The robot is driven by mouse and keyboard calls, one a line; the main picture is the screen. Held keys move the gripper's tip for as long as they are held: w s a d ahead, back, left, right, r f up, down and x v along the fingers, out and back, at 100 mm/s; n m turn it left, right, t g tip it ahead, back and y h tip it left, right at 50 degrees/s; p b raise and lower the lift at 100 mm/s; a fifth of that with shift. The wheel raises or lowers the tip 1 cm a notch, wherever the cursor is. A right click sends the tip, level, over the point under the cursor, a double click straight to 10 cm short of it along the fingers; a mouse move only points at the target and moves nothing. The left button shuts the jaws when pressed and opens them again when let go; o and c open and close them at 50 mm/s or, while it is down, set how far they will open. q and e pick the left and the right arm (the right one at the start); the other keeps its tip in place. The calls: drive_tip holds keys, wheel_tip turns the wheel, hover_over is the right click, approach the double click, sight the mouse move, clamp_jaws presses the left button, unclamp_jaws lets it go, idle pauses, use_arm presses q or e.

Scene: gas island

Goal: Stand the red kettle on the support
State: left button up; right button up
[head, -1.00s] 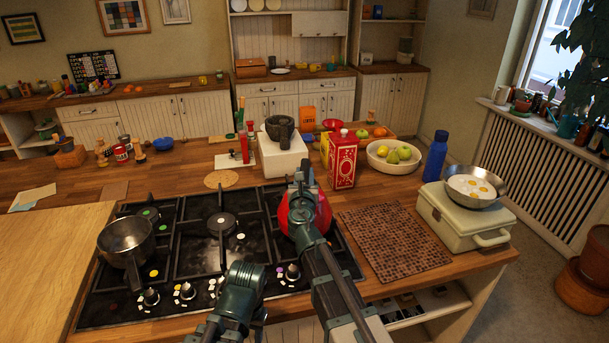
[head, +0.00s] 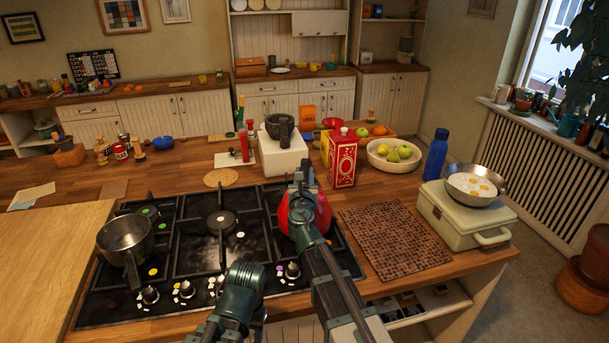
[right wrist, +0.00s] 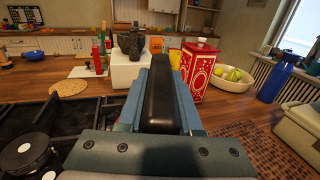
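The red kettle (head: 324,214) is on the right side of the black hob (head: 130,288), largely hidden behind my right arm. My right gripper (head: 301,180) is at its top. In the right wrist view, the kettle's black handle (right wrist: 161,90) lies between the two fingers and fills the gap, so the gripper looks shut on it. A brown mosaic-patterned mat (head: 395,240) lies flat and bare on the counter, just right of the hob. I cannot tell for sure whether this mat is the support. My left gripper's fingers are not seen.
A red carton (head: 343,162) and a white block with a dark mortar (head: 280,128) stand behind the kettle. A steel pot (head: 124,236) is on the hob's left.

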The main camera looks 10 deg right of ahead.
drive_tip(key=o, duration=0.5)
drive_tip(key=shift+o, duration=0.2)
drive_tip(key=shift+s, duration=0.2)
